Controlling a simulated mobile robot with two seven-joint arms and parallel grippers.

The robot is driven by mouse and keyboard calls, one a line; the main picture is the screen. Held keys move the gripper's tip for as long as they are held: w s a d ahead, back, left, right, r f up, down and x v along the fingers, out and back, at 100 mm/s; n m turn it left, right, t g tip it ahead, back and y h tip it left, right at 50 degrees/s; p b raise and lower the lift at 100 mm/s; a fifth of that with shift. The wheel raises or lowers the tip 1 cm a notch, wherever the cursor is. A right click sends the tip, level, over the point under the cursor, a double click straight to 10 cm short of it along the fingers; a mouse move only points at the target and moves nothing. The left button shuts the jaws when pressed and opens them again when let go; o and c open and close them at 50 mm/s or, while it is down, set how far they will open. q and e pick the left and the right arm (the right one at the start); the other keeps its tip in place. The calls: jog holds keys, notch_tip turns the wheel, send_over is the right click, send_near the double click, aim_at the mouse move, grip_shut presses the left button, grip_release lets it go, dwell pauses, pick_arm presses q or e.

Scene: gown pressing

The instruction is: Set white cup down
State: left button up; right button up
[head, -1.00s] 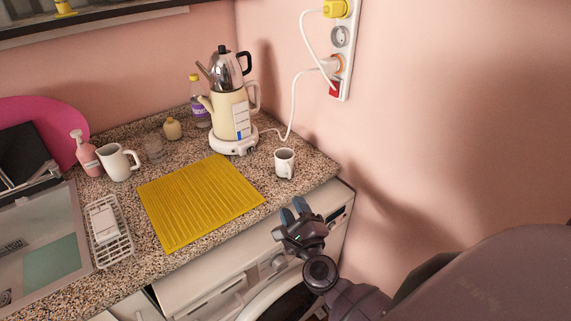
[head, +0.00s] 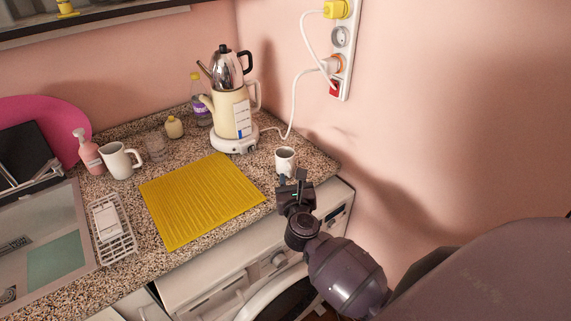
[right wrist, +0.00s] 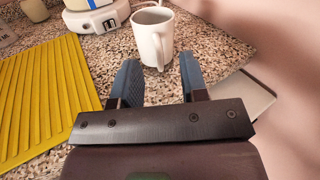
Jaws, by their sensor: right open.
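A small white cup (head: 286,158) stands upright on the speckled granite counter, right of the yellow ribbed mat. In the right wrist view the white cup (right wrist: 153,38) is just beyond my fingertips, its handle facing me. My right gripper (head: 291,178) is at the counter's front edge, close in front of the cup. In the right wrist view the right gripper (right wrist: 158,78) is open, with its blue fingers apart and nothing between them. A larger white mug (head: 117,161) stands on the left side of the counter. My left gripper is not in view.
The yellow mat (head: 203,200) lies mid-counter. A kettle with a teapot on top (head: 232,115) stands behind, its cable running to a wall socket strip (head: 343,45). A pink wall is close on the right. A white rack (head: 112,230) and pink pump bottle (head: 88,152) are left.

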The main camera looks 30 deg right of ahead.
aim_at(290, 170)
jog(key=shift+x, duration=2.6)
jog(key=shift+a+f, duration=0.1)
jog(key=shift+f, duration=0.05)
grip_shut()
